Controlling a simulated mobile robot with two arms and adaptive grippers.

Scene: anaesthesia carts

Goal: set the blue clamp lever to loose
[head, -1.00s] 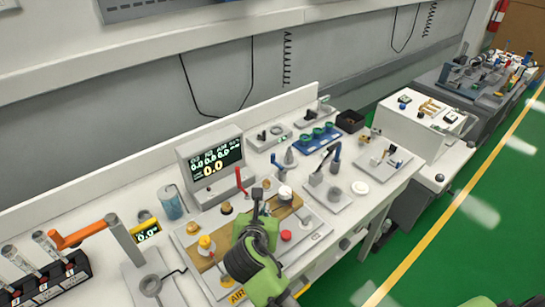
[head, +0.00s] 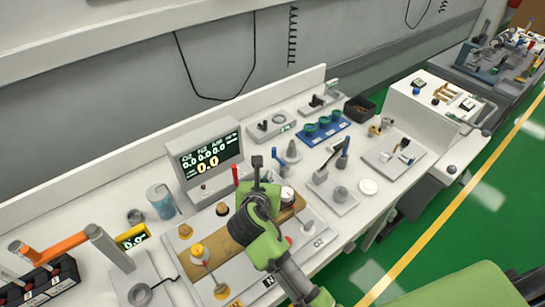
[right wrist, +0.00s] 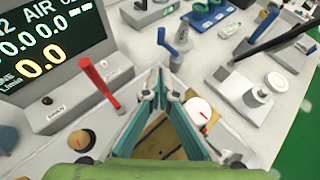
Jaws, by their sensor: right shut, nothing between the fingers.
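Two blue levers show, and I cannot tell for sure which is the clamp lever. A small upright blue lever (head: 275,158) stands just behind my right gripper's tips; it also shows in the right wrist view (right wrist: 165,40), just beyond the fingertips. A larger dark-and-blue lever (head: 344,150) rises, tilted, from a grey plate (head: 349,205) to the right. My right gripper (head: 257,162) is shut and empty above the bench. In the right wrist view its fingers (right wrist: 162,75) meet at the tips, with a visible gap to the small blue lever. My left gripper is not in view.
A red lever (right wrist: 98,80) stands left of my right gripper, before the display box (head: 205,160). A white round dial (right wrist: 198,110) lies close to its right finger. A blue tray (head: 325,130) with green rings stands behind.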

